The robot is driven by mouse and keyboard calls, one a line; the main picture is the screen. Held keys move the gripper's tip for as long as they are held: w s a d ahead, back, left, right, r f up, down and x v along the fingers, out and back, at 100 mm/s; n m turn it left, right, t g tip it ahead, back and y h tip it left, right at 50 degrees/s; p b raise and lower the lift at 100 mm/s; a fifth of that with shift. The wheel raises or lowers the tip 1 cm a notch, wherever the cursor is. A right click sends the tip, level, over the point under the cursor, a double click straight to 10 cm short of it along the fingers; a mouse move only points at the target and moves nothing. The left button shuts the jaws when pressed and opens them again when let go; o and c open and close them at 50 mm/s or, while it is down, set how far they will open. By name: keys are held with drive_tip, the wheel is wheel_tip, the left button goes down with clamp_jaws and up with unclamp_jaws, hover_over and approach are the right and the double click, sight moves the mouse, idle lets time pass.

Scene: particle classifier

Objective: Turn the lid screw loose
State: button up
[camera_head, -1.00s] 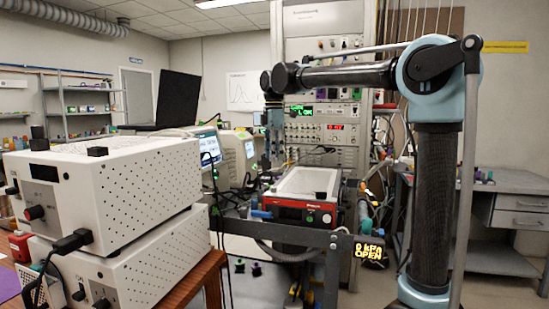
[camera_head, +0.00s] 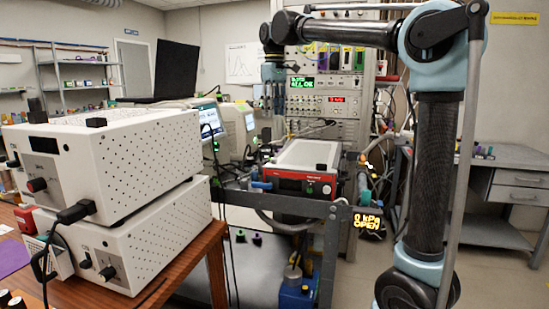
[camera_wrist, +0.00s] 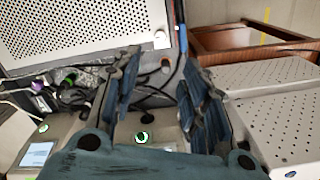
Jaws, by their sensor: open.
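A red instrument with a white lid (camera_head: 308,155) sits on a bench frame in the middle of the head view. I cannot make out a lid screw for certain in either view. My gripper (camera_head: 272,97) hangs down behind and left of this instrument in the head view, small and hard to make out. In the wrist view my gripper (camera_wrist: 158,72) has its two dark blue fingers spread apart, with nothing held between them. Below and between the fingers is a grey box face with a green-ringed knob (camera_wrist: 141,137).
Two stacked white perforated boxes (camera_head: 150,165) stand on a wooden table at the left. An instrument rack (camera_head: 325,100) stands behind. In the wrist view, cables (camera_wrist: 75,90) lie left of the fingers and a perforated box (camera_wrist: 285,125) is on the right. A grey desk (camera_head: 515,185) is at far right.

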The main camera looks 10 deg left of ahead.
sight(274, 161)
wheel_tip(274, 161, down, 17)
drive_tip(key=shift+f, duration=0.2)
idle(0.5)
clamp_jaws()
